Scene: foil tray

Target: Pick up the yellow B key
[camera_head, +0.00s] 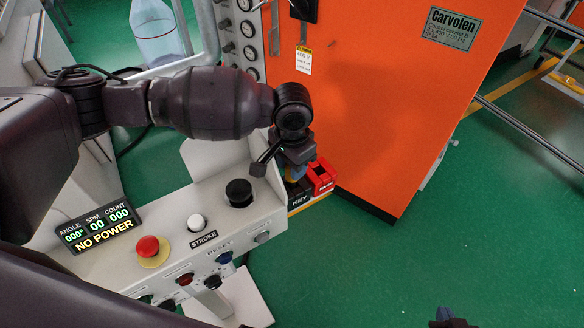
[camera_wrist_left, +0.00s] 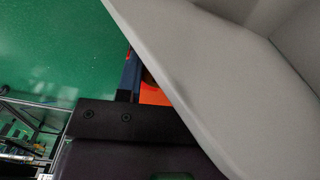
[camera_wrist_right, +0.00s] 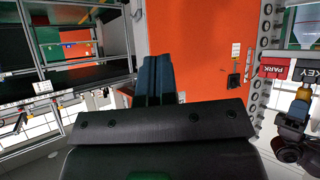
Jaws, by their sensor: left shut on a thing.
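My left gripper (camera_head: 293,173) points down at the black box marked KEY (camera_head: 299,196), beside the orange cabinet. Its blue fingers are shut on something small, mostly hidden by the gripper. In the right wrist view, a small yellowish piece, apparently the yellow key (camera_wrist_right: 303,93), shows at the left gripper's tips by the KEY box (camera_wrist_right: 304,70); no letter is readable. The left wrist view is largely blocked by a pale grey surface, with one blue finger (camera_wrist_left: 130,75) showing. My right gripper (camera_wrist_right: 154,80) is shut and empty, its blue fingers side by side; it also shows at the head view's bottom edge (camera_head: 452,320).
A red box (camera_head: 321,177) marked PARK in the right wrist view adjoins the KEY box. A pale control console (camera_head: 215,215) with buttons and a black knob (camera_head: 239,192) stands close left. The orange cabinet (camera_head: 390,100) is behind. Green floor to the right is clear.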

